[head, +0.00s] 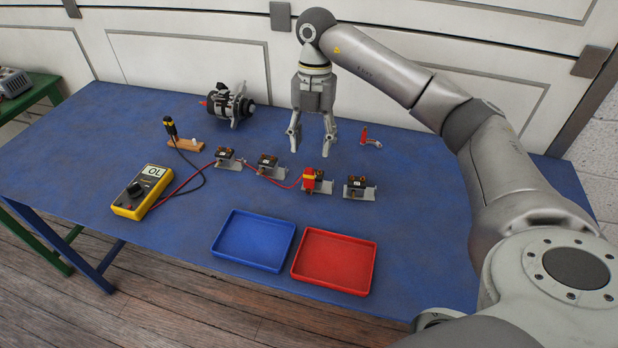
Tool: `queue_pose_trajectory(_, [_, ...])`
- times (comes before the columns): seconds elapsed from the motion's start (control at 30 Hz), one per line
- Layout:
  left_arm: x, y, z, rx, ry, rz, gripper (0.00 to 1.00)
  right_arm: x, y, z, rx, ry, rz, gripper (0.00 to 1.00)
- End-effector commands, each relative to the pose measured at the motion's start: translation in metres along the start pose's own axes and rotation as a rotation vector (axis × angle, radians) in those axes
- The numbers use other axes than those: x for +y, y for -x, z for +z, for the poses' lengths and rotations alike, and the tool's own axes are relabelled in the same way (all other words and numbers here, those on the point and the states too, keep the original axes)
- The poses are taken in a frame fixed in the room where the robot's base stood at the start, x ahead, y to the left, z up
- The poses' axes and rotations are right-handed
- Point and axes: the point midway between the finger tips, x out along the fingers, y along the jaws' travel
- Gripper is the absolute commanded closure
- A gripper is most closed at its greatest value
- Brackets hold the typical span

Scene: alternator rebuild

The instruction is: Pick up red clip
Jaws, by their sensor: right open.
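A red clip (309,178) with a yellow band sits at the third small bracketed part (318,186) from the left, at the end of a red lead. Whether it is clamped on the part or only touching it I cannot tell. My right gripper (312,152) points down behind the clip in the picture, with its two fingers spread and nothing between them. It is apart from the clip. My left gripper is not in view.
A yellow multimeter (142,192) has red and black leads. A black probe (170,129) stands in a wooden block (185,144). Other bracketed parts (228,158) line the table (160,250). An alternator (231,104), a small red-and-grey piece (366,137), blue tray (217,240) and red tray (371,264) surround them.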

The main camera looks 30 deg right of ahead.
Motion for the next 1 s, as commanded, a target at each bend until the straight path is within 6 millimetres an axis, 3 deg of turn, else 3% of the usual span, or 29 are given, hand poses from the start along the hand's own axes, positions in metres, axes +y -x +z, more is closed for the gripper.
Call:
queue_pose_trajectory(0.1, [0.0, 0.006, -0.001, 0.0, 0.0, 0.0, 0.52, -0.001, -0.019, 0.0, 0.001, 0.001, -0.004, 0.52])
queue_pose_trajectory(0.37, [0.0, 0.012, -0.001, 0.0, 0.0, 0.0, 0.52, 0.001, -0.041, 0.0, 0.0, 0.002, -0.002, 0.52])
queue_pose_trajectory(0.63, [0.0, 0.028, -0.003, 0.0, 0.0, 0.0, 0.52, 0.004, -0.08, 0.003, 0.001, 0.003, -0.002, 0.52])
queue_pose_trajectory(0.97, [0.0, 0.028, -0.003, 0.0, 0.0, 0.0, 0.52, 0.004, -0.089, 0.004, -0.002, 0.003, 0.0, 0.52])
queue_pose_trajectory(1.0, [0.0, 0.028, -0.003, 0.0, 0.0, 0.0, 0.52, 0.004, -0.088, 0.004, -0.002, 0.003, 0.001, 0.57])
